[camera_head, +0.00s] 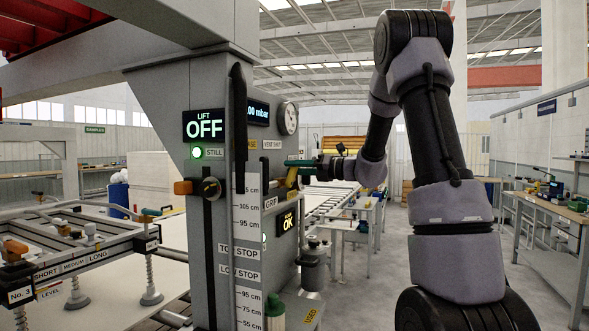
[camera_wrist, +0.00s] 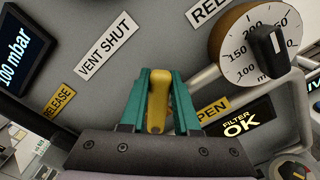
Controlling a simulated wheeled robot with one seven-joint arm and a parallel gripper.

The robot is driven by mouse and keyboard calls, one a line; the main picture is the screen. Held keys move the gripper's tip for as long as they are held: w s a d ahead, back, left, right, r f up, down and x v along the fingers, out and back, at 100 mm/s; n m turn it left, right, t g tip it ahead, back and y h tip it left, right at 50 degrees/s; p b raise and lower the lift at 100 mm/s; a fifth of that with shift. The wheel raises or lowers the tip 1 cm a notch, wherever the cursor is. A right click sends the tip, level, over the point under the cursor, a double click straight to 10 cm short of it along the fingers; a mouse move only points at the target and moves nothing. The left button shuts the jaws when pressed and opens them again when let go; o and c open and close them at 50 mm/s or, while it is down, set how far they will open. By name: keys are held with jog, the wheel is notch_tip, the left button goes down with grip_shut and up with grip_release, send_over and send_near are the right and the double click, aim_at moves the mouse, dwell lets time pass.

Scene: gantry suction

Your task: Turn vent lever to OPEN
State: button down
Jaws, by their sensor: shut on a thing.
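The vent lever (camera_wrist: 157,105) is yellow and sits between the green fingers of my gripper (camera_wrist: 162,80) in the wrist view. The gripper is shut on it. A white VENT SHUT label (camera_wrist: 104,46) is up and left of the lever. A yellow label reading "PEN" (camera_wrist: 213,107) is right of the fingers, its first part covered. In the head view my gripper (camera_head: 299,163) reaches from the right to the grey column's side, with a bit of yellow lever (camera_head: 291,177) showing below it.
A round dial (camera_wrist: 255,47) with a black knob is close on the right in the wrist view. A RELEASE label (camera_wrist: 57,102) and a 100 mbar display (camera_wrist: 24,50) are left. The column (camera_head: 180,110) shows LIFT OFF (camera_head: 205,127). A suction frame (camera_head: 75,250) hangs left.

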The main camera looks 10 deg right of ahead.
jog(key=c, duration=0.6)
grip_release()
jog(key=shift+c, duration=0.2)
